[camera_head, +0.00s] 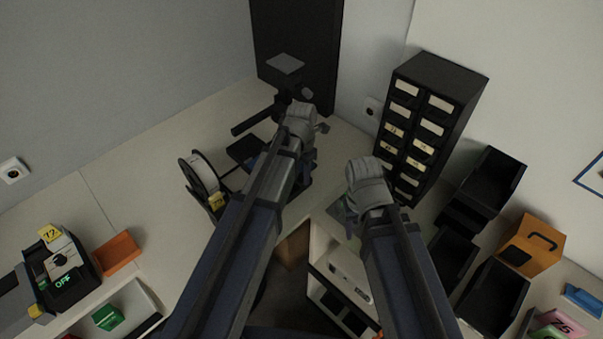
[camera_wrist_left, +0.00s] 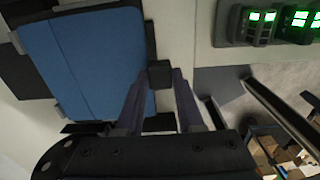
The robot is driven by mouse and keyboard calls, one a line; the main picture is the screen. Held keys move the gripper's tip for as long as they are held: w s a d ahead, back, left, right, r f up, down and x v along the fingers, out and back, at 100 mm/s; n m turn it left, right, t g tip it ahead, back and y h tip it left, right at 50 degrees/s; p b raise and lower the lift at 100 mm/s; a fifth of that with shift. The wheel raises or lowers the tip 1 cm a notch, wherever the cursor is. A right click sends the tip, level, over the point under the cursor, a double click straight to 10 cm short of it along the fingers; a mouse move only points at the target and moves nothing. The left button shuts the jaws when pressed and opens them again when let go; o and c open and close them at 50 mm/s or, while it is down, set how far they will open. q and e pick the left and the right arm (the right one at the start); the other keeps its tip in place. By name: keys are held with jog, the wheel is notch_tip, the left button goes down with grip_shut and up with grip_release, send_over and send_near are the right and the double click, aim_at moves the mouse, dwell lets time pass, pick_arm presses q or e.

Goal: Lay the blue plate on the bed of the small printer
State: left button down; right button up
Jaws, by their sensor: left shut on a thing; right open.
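The blue plate (camera_wrist_left: 95,60) fills the left of the left wrist view, with a black strip along its right edge. My left gripper (camera_wrist_left: 160,78) is shut on a small black tab at that edge. A dark flat part (camera_wrist_left: 22,72) shows beyond the plate, slightly skewed to it; I cannot tell whether they touch. In the head view the small black printer (camera_head: 243,150) stands on the corner bench, partly covered by my left arm.
A filament spool (camera_head: 201,174) stands left of the printer. A black drawer cabinet (camera_head: 447,82) and open black bins (camera_head: 492,180) stand to the right. An orange box (camera_head: 532,246) is at far right.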

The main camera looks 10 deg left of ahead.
pick_arm(q)
jog(key=shift+f, duration=0.2)
jog(key=shift+c, duration=2.2)
grip_release()
jog(key=shift+r, duration=0.1)
jog(key=shift+r+p, duration=1.55)
notch_tip(320, 180, up, 8)
jog(key=p, duration=0.7)
jog(key=shift+p, duration=0.4)
jog(key=shift+f, duration=0.15)
